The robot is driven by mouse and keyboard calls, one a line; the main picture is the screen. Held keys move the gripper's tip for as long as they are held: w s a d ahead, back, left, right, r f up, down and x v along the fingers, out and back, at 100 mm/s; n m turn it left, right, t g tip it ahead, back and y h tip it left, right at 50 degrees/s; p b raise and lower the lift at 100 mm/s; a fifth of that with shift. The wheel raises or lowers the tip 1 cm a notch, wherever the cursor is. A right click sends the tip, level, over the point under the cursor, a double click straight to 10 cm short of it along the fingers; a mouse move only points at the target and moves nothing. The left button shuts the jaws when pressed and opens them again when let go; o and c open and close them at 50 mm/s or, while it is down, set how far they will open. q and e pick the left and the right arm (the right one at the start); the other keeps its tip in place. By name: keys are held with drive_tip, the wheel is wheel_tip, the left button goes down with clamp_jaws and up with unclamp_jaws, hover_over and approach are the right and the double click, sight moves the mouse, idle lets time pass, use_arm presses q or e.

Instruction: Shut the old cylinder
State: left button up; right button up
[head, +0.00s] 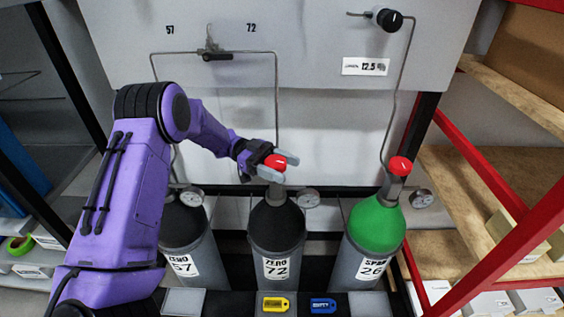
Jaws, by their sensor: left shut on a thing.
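Three gas cylinders stand upright in a row. The left one (183,235), grey with a black top, is labelled ZERO 57; my purple left arm covers part of it and its valve is hidden. The middle cylinder (277,228), also grey and black, is labelled ZERO 72 and has a red valve knob (276,161). The right cylinder (374,225) has a green top, the label SPAN 26 and a red knob (400,166). My left gripper (279,165) is shut on the red knob of the middle cylinder. My right gripper is not in view.
A panel above carries a small changeover lever (214,55) between the marks 57 and 72, and a black knob (389,20). Yellow (276,304) and blue (322,305) tags lie in front. Red-framed shelves (500,180) stand at right.

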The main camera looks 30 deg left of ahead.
sight(282, 163)
use_arm(q)
drive_tip(key=shift+r, duration=0.1)
drive_tip(key=o, duration=1)
drive_tip(key=shift+c, duration=0.2)
wheel_tip(282, 163, up, 3)
drive_tip(key=shift+w+p, duration=0.1)
drive_tip(key=shift+p, duration=0.65)
drive_tip(key=s+d+r+b, duration=0.2)
drive_tip(key=s+d+r, duration=0.5)
drive_tip(key=s+r, duration=0.3)
drive_tip(key=shift+s, duration=1.15)
